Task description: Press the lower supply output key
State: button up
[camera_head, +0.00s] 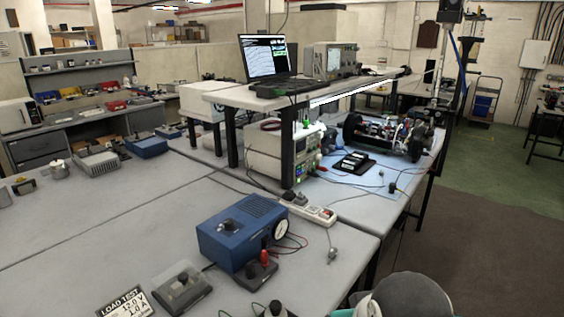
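A stack of pale bench supply units (267,152) stands under the raised shelf, in the middle of the view. Its front faces right and is seen at a steep angle. A black shelf post covers part of it. Small green lights show low on the front, and red and green leads or plugs are at its right edge. The lower output key is too small to make out. My gripper is not in view; a rounded grey part at the bottom right edge may be mine.
A blue box with a dial (241,232) stands on the near bench, with a grey switch block (181,288) and a "LOAD TEST 12.0 V 1.0 A" card (125,303) before it. A white power strip (308,208) lies near the supplies. A laptop (264,58) is on the shelf.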

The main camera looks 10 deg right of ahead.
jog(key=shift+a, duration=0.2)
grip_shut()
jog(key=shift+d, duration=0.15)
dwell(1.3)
